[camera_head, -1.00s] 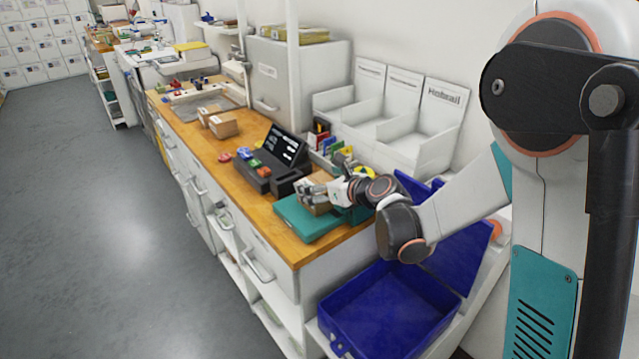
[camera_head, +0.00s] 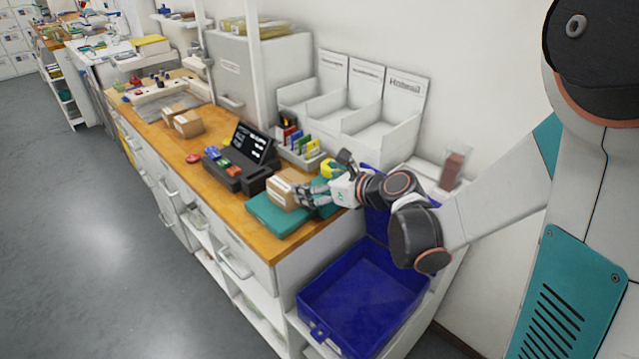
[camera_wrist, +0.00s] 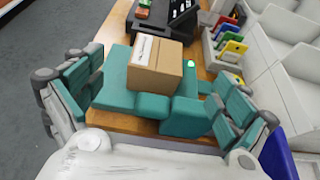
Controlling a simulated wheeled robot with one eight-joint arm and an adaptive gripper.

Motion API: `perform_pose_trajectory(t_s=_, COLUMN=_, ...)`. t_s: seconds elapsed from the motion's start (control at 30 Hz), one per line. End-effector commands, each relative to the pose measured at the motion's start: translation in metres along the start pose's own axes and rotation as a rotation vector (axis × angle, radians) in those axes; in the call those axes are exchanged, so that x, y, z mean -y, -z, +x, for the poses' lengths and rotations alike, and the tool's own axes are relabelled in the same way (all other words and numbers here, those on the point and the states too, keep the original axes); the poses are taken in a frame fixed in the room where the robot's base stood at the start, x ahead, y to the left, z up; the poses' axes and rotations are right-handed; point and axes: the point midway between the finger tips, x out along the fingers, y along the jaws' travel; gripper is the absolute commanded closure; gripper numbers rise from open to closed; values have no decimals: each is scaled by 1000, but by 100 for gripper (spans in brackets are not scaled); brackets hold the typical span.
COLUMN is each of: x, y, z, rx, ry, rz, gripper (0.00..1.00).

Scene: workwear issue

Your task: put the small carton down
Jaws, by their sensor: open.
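The small carton (camera_head: 284,190) is a brown box with a white label. It sits upright on a teal flat-topped device (camera_head: 268,219) at the counter's near end. In the wrist view the carton (camera_wrist: 155,66) rests on the teal surface (camera_wrist: 118,92), beyond my fingers. My gripper (camera_head: 312,196) is just right of the carton in the head view. In the wrist view my gripper (camera_wrist: 158,108) is open, its teal fingers spread wide to left and right, with nothing held between them. The carton's underside is hidden.
A black terminal (camera_head: 243,160) stands behind the teal device. A rack of coloured cards (camera_head: 302,148) and white bins (camera_head: 365,110) line the wall. Two other cartons (camera_head: 187,123) lie farther along the counter. A blue crate (camera_head: 350,305) stands below the counter's near end.

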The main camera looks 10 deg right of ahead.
Motion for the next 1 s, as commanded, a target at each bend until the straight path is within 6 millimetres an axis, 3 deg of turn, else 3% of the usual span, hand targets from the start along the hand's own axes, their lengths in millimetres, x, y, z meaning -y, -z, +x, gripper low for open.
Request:
perform_pose_trajectory(t_s=0.17, x=-2, y=-1, z=-4, rx=-10, ry=-1, rz=-38, gripper=5)
perform_pose_trajectory(t_s=0.27, x=-8, y=-4, z=-14, rx=-43, ry=-2, rz=-164, gripper=5)
perform_pose_trajectory(t_s=0.57, x=-38, y=-4, z=-76, rx=-243, ry=-65, rz=-914, gripper=5)
perform_pose_trajectory(t_s=1.0, x=-70, y=28, z=-193, rx=-530, ry=-399, rz=-2035, gripper=5)
